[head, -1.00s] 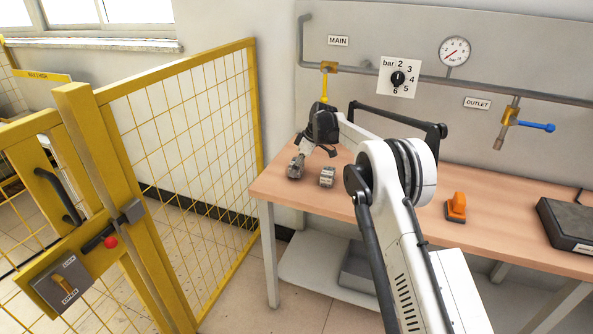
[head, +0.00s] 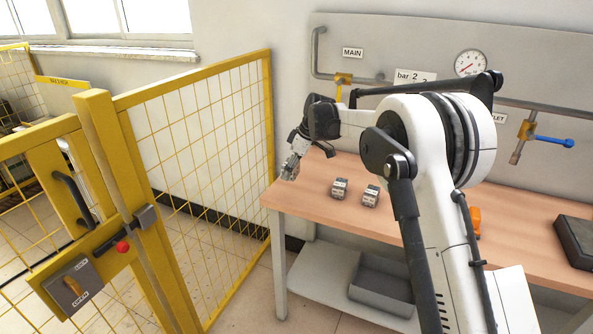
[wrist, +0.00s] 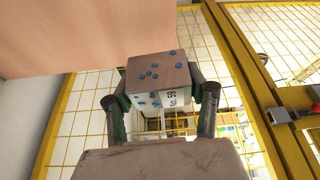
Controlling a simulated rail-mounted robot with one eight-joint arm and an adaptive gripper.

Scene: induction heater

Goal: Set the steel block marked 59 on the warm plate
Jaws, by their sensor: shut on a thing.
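My gripper (head: 293,162) is shut on a steel block near the left end of the table. In the wrist view the block marked 59 (wrist: 160,75) sits between the two fingers (wrist: 161,100). In the head view the held block (head: 290,171) appears raised by the table's left edge. A dark flat slab (head: 578,240) at the table's right end may be the warm plate; its marking cannot be read.
Two similar blocks (head: 339,188) (head: 371,195) stand on the wooden table (head: 310,210). An orange object (head: 475,222) is partly hidden behind my arm. Pipes with a yellow valve (head: 343,79) and a blue-handled valve (head: 552,140) run along the back wall. A yellow mesh fence (head: 200,140) stands left.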

